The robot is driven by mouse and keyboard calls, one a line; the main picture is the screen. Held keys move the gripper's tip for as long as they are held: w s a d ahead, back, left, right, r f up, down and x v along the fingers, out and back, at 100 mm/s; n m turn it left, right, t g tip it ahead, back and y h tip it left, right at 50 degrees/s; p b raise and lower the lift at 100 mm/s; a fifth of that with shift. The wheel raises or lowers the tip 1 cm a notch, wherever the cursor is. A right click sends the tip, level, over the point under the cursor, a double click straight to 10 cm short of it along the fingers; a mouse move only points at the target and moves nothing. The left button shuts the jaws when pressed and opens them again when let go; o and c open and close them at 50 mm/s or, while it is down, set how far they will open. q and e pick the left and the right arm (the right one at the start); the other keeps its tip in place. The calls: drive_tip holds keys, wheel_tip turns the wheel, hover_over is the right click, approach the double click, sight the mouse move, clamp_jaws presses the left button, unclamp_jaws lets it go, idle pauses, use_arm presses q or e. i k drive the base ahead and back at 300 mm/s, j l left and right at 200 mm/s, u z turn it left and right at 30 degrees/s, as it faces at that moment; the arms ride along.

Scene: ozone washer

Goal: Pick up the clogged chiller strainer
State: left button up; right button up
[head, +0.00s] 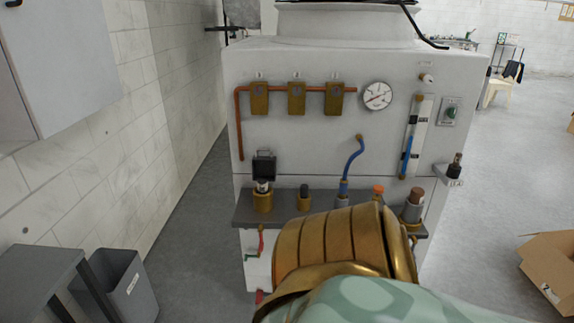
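I cannot tell for sure which part is the clogged chiller strainer. A shelf (285,213) on the front of the white machine (300,150) carries several fittings. These are a brass fitting with a black top (263,185), a small black-capped brass fitting (304,198), a fitting with a blue hose (343,190), an orange-capped part (378,190) and a grey cylinder with a brown cap (412,206). My own brass, ribbed arm part with a mint-green section covers the lower middle, in front of the shelf. No fingertips of either gripper show.
A round gauge (377,95), three brass blocks on a copper pipe (297,98) and a blue-filled tube (407,155) are on the machine's face. A grey bin (128,287) stands at left. An open cardboard box (550,268) lies at right. The floor between machine and box is clear.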

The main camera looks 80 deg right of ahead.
sight(262, 189)
drive_tip(key=z, duration=2.2)
